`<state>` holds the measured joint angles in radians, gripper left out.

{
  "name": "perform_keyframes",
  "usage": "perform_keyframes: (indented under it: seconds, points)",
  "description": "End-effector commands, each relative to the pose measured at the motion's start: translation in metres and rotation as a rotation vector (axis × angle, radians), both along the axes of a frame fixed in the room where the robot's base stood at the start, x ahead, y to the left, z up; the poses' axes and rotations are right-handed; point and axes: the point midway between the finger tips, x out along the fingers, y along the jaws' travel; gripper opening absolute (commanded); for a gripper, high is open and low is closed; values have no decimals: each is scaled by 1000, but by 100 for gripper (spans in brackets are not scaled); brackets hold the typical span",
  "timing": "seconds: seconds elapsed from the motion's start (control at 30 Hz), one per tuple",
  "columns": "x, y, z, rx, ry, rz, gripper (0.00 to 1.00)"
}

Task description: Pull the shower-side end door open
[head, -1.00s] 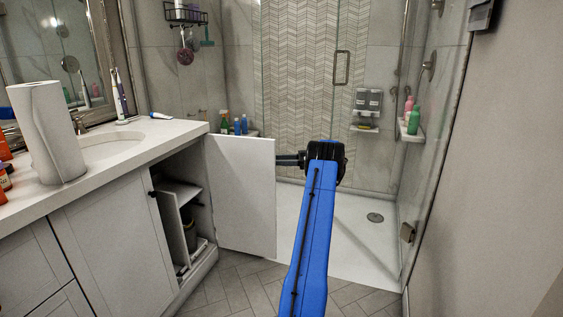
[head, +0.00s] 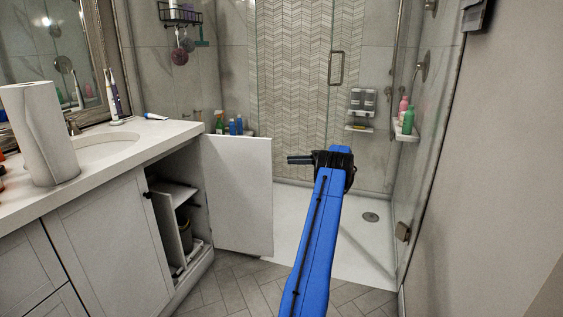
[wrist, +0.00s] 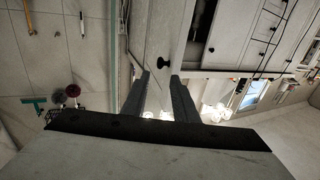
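The shower-side end door (head: 237,195) of the vanity is a white panel. In the head view it stands swung wide open, its free edge towards the shower. The cabinet opening (head: 182,215) beside it shows. My gripper (head: 289,160) is just right of the door's free edge, pointing left, with a small gap in the picture. In the wrist view the two dark fingers of my gripper (wrist: 160,74) are apart with nothing between them. A white panel with a dark knob (wrist: 164,64) shows beyond the fingertips. The door's knob is hidden in the head view.
The vanity counter (head: 150,135) is on the left with a paper towel roll (head: 42,130). A glass shower with a handle (head: 336,68) stands behind my arm. A wall (head: 490,180) closes the right side. Tiled floor (head: 245,280) is clear before the door.

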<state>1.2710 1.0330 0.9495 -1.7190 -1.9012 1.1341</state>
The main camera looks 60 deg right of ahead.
Motion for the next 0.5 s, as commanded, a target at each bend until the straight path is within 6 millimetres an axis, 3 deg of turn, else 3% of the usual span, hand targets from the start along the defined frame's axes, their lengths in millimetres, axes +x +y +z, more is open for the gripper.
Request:
perform_keyframes:
  seconds: [0.3,0.5]
  points:
    - [-46,-35,-1,-1,-1,-5,26]
    - [-59,-45,-1,1,0,-5,26]
